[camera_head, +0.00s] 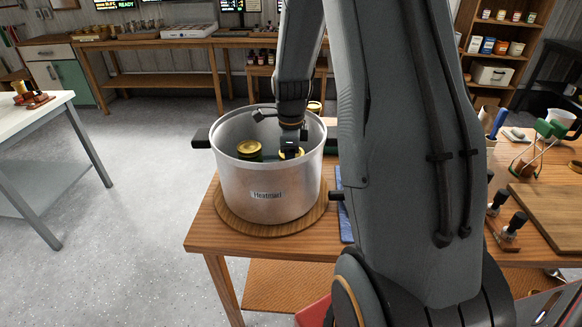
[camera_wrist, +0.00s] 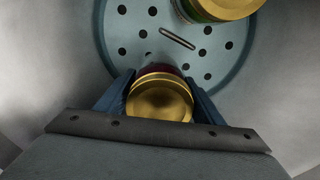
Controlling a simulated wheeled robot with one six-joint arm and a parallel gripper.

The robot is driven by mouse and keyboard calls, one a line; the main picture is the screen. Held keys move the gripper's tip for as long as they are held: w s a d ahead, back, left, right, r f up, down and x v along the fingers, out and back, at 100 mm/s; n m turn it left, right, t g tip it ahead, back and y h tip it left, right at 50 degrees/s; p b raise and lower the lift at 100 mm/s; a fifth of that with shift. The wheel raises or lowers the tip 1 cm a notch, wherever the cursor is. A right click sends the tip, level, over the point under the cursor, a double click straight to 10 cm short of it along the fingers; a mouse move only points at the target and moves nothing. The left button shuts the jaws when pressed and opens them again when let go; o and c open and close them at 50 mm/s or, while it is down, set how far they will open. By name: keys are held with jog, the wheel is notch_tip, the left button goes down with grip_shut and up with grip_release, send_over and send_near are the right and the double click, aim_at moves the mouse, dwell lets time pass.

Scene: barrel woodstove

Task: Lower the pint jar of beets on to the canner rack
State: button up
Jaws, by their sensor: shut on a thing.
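A large silver canner pot (camera_head: 262,185) stands on a round wooden board on the table. Its perforated rack (camera_wrist: 135,25) shows at the bottom in the wrist view. My gripper (camera_head: 291,146) reaches down inside the pot and is shut on a gold-lidded jar (camera_wrist: 160,98), upright, with a little dark red showing below the lid. Its lid also shows in the head view (camera_head: 292,154). The jar's base is hidden, so I cannot tell whether it touches the rack. Another gold-lidded jar (camera_wrist: 215,10), with green below its lid, stands in the pot apart from the held jar.
The pot's wall surrounds my gripper closely. The rack has bare room around its slot (camera_wrist: 177,38). A blue cloth (camera_head: 345,215) lies right of the pot. A cutting board (camera_head: 550,212) and jar tools (camera_head: 510,228) are farther right.

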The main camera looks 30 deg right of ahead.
jog(key=shift+f, duration=0.45)
dwell(0.3)
jog(key=o, duration=1.5)
jog(key=shift+c, duration=0.2)
jog(key=shift+r+p, duration=5.4)
jog(key=shift+r, duration=2.6)
